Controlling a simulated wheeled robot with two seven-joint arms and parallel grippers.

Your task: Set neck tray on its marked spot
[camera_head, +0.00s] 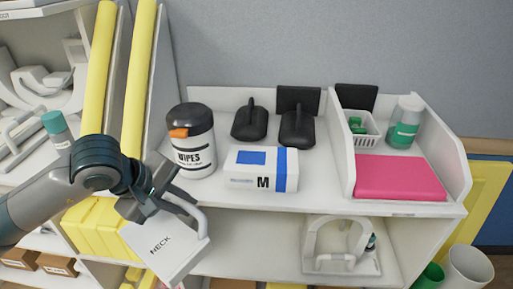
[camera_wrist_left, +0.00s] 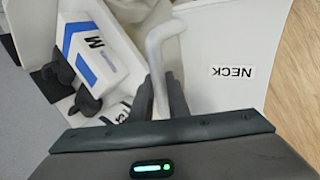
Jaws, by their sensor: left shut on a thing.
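The neck tray (camera_head: 165,248) is a white plate with a "NECK" label and a white looped handle, in the lower left of the head view. My left gripper (camera_head: 172,200) is shut on its handle and holds the tray tilted in front of the shelf unit. In the left wrist view, the tray (camera_wrist_left: 225,45) fills the upper right, and the fingers of my left gripper (camera_wrist_left: 160,100) are on either side of the white handle. I cannot make out a marked spot for the tray. My right gripper is in neither view.
The white shelf top (camera_head: 325,195) holds a wipes tub (camera_head: 195,150), a glove box (camera_head: 262,170), black padded items and a pink pad (camera_head: 400,178). A white curved frame (camera_head: 335,258) stands on the shelf below. Yellow panels (camera_head: 140,75) rise beside my arm.

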